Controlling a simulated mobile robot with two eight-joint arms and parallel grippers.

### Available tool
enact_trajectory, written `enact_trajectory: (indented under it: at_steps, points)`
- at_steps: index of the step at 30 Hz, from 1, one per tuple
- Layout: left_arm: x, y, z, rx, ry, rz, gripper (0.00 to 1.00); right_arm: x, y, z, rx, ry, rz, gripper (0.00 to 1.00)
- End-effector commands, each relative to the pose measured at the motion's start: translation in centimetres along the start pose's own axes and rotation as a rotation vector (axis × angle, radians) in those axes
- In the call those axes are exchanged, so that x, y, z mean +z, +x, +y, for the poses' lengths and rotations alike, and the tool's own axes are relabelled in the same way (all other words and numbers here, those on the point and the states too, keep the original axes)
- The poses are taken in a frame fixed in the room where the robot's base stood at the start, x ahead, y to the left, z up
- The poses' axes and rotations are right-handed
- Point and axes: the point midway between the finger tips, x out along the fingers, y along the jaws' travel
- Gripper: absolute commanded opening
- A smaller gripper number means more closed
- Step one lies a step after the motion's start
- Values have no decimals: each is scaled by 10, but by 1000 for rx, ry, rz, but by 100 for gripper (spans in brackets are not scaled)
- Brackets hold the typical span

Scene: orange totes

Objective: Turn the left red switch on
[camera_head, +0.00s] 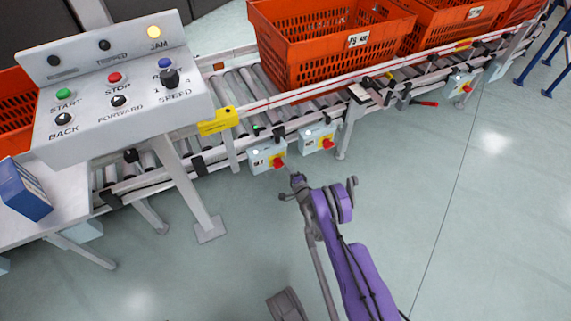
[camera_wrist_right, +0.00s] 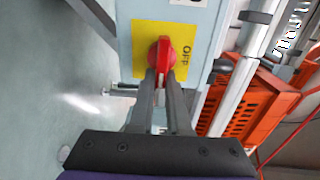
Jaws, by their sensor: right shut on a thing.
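The left red switch (camera_head: 279,162) sits on a grey box with a yellow plate, mounted on the side of the conveyor. The right red switch (camera_head: 328,144) is on a similar box beside it. My right gripper (camera_head: 290,171) reaches up to the left switch from below. In the right wrist view, the red handle (camera_wrist_right: 161,58) is between the two fingertips of my right gripper (camera_wrist_right: 162,78), which is shut on it. The yellow plate (camera_wrist_right: 146,37) shows the word OFF at the handle's right. My left gripper is not in view.
Orange totes (camera_head: 330,45) stand on the roller conveyor (camera_head: 245,88). A control panel (camera_head: 125,95) on a post stands at the left. A blue box (camera_head: 24,190) lies at the far left. The floor (camera_head: 470,220) at the right is clear.

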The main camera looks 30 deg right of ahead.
Motion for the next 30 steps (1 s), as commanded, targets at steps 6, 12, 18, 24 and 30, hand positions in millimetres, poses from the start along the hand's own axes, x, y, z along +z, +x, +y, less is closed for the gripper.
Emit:
enact_trajectory:
  at_steps: [6, 12, 18, 24, 30]
  points:
    - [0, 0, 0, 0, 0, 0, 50, 7, 0, 0, -3, 7, -12, 0]
    - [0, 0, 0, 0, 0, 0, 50, 7, 0, 0, -3, 7, -12, 0]
    - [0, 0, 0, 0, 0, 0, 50, 6, 1, 0, -3, 6, -10, 45]
    - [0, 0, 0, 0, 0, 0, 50, 4, 0, 0, -2, 6, -6, 45]
    - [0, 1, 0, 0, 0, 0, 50, 7, 2, 0, -2, 7, -6, 45]
